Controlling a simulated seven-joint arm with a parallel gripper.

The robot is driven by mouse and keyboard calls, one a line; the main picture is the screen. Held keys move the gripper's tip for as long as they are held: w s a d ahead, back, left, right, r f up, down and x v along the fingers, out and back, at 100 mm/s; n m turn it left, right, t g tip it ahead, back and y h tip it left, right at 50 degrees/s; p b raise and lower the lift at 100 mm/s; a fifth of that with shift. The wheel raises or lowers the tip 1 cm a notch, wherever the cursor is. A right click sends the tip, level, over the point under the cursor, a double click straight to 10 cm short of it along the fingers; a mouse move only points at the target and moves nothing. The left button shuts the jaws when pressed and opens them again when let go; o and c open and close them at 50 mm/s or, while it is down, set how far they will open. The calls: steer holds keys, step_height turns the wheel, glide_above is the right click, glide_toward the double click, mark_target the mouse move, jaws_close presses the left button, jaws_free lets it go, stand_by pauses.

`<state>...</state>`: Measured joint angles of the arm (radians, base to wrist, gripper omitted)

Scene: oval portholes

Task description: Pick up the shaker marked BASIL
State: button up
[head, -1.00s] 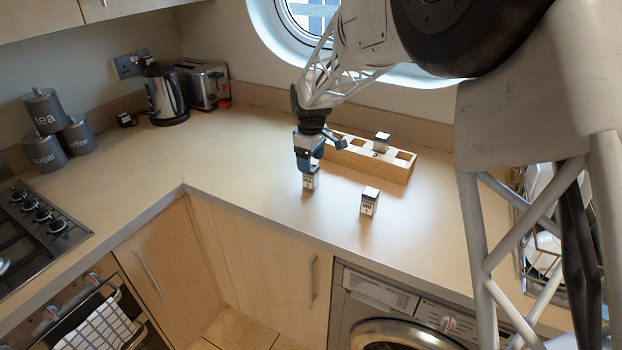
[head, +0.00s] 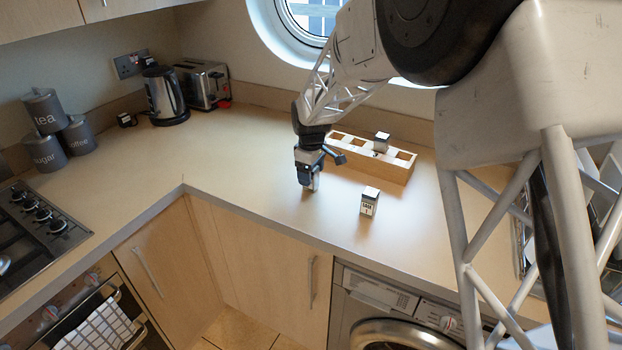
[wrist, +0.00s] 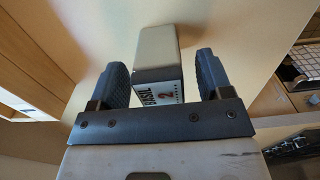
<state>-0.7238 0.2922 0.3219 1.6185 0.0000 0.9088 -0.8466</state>
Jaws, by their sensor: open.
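The BASIL shaker (wrist: 158,66) shows in the wrist view with a silver top and a white label reading BASIL and 2. It stands between the two fingers of my gripper (wrist: 162,72), with a visible gap on the right side and a narrower one on the left. My gripper is open. In the head view my gripper (head: 308,184) is low at the counter, and it hides most of the BASIL shaker.
Another shaker (head: 369,202) stands on the counter (head: 250,190) to the right, its label too small to read surely. A wooden rack (head: 398,174) behind holds a shaker (head: 381,142) and has empty compartments.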

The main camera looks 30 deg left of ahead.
steer(key=shift+c, duration=0.3)
steer(key=c, duration=1)
steer(key=shift+o, duration=0.2)
steer(key=shift+r, duration=0.1)
steer(key=shift+r, duration=0.75)
step_height(320, 180, up, 2)
steer(key=shift+r, duration=0.1)
steer(key=s+d+r, duration=0.1)
steer(key=s+d, duration=0.9)
steer(key=s, duration=0.2)
steer(key=shift+d, duration=0.2)
steer(key=shift+r, duration=0.1)
